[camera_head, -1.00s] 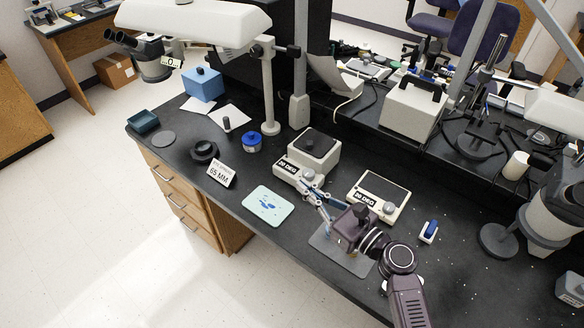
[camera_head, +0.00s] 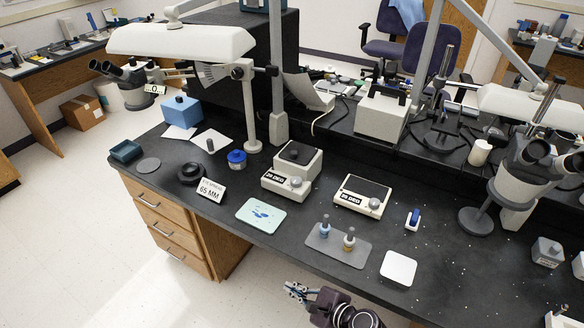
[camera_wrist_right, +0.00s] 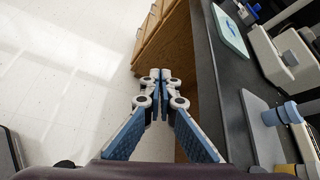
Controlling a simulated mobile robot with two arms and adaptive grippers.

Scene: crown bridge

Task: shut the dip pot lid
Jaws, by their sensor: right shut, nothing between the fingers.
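The pot appears to be the white box (camera_head: 271,183) with a dial and a "20 DEG" label, at the middle of the bench. Its black lid (camera_head: 309,155) with a small knob looks flat on top; I cannot tell whether it is fully seated. My right gripper (camera_head: 290,288) is shut and empty, off the bench's front edge, well away from the box. In the right wrist view its fingertips (camera_wrist_right: 160,76) meet in front of the drawers and floor. My left gripper is not in view.
A flat white unit (camera_head: 347,203) with a dark top stands right of the box. A grey mat (camera_head: 340,253) with two small bottles, a pale green tray (camera_head: 252,223) and a white square (camera_head: 399,268) lie near the front edge. A blue jar (camera_head: 237,158) stands left.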

